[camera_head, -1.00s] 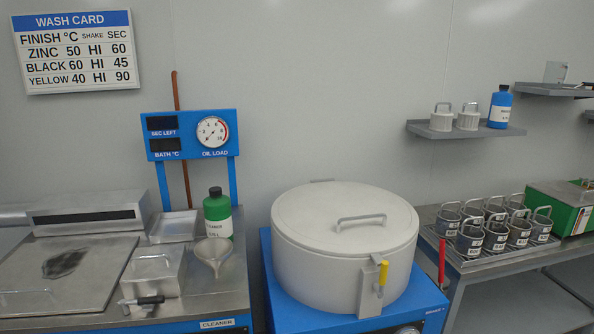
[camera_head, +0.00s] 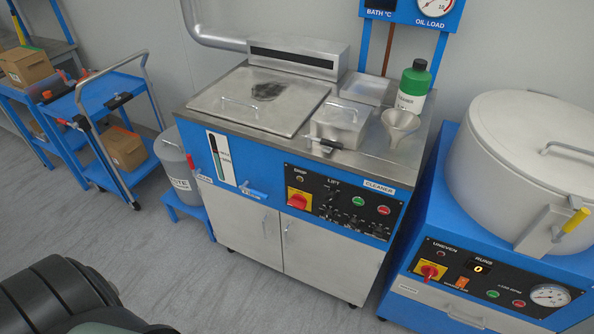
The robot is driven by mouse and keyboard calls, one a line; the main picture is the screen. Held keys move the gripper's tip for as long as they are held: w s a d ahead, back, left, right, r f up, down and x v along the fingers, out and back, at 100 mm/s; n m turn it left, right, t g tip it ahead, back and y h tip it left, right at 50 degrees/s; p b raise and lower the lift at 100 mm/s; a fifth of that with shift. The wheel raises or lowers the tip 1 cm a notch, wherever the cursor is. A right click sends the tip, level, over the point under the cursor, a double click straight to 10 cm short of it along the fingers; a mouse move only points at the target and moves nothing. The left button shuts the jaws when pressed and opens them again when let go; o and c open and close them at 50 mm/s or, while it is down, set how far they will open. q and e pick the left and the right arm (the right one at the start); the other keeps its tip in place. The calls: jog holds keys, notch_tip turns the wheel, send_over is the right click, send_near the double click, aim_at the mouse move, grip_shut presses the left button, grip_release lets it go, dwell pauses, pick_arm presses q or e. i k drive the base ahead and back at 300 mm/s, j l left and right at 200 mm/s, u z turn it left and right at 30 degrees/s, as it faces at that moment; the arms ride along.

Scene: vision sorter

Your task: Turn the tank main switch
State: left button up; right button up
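The tank (camera_head: 345,170) is a steel-topped blue cabinet labelled CLEANER, in the middle of the head view. On its black front panel is a red rotary switch on a yellow plate (camera_head: 298,201), at the panel's left end, which looks like the tank main switch. Its exact angle is too small to tell. Beside it are the LIFT controls, a green button (camera_head: 358,201) and a red button (camera_head: 384,210). Neither of my grippers is in view; a dark part that seems to be my own arm shows at the bottom left.
A similar red-on-yellow switch (camera_head: 430,271) sits on the blue machine under the white drum (camera_head: 520,160) at the right. A grey waste bucket (camera_head: 178,168) and a blue cart (camera_head: 112,110) stand left of the tank. The floor (camera_head: 200,285) before the tank is clear.

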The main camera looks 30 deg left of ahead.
aim_at(298, 202)
jog(key=u, duration=0.9)
